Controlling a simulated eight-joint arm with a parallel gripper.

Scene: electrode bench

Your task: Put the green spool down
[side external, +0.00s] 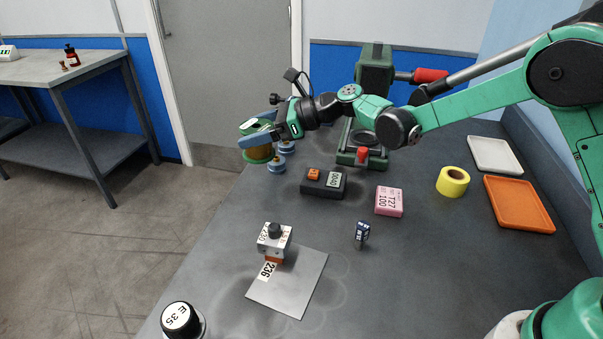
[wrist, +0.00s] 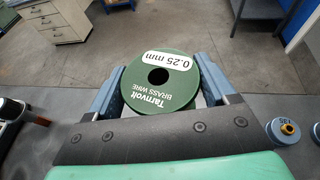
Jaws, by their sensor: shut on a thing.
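The green spool (wrist: 172,97) is held between the two fingers of my gripper (wrist: 160,98). Its top faces the wrist camera and carries a white "0.25 mm" label and the words "Tamvolt BRASS WIRE". In the side external view the spool (side external: 259,152), with brass-coloured wire around it, is at my gripper (side external: 256,137) near the far left edge of the bench. It seems to be in the air or at the edge; I cannot tell whether anything touches its underside.
Blue-grey round pieces (side external: 277,165) stand just right of the spool. A dark block (side external: 323,190), a pink box (side external: 389,201), a yellow roll (side external: 452,181), an orange tray (side external: 520,204) and a white tray (side external: 494,154) lie rightward.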

